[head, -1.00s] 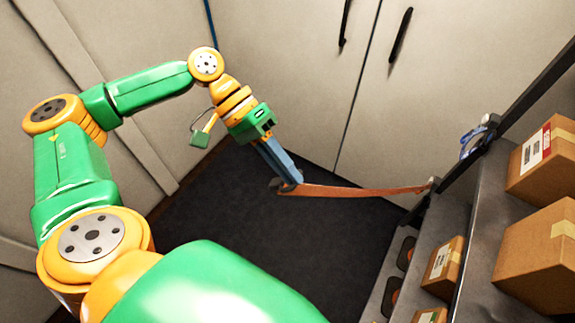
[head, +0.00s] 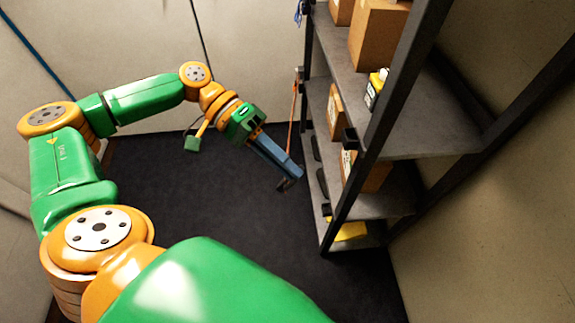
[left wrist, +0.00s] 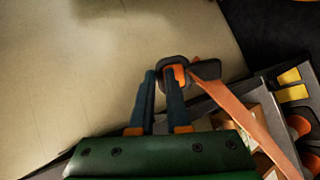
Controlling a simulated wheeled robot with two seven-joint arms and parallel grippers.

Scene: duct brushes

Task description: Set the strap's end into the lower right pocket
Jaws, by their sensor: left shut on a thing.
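My left gripper (head: 287,180) is shut on the dark end piece of the orange strap, low over the floor and left of the shelf rack's near post. The strap (head: 292,118) runs from the gripper up to a fitting on the rack's far post. In the left wrist view the fingers (left wrist: 162,88) hold the dark strap end (left wrist: 188,64), and the orange strap (left wrist: 245,115) trails to lower right. My right gripper is out of view.
The grey shelf rack (head: 440,140) holds cardboard boxes (head: 376,38) and a yellow item (head: 348,231) on the bottom shelf. Its dark near post (head: 372,145) stands right of my gripper. The dark floor (head: 210,240) is clear left of the rack. Pale walls stand behind.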

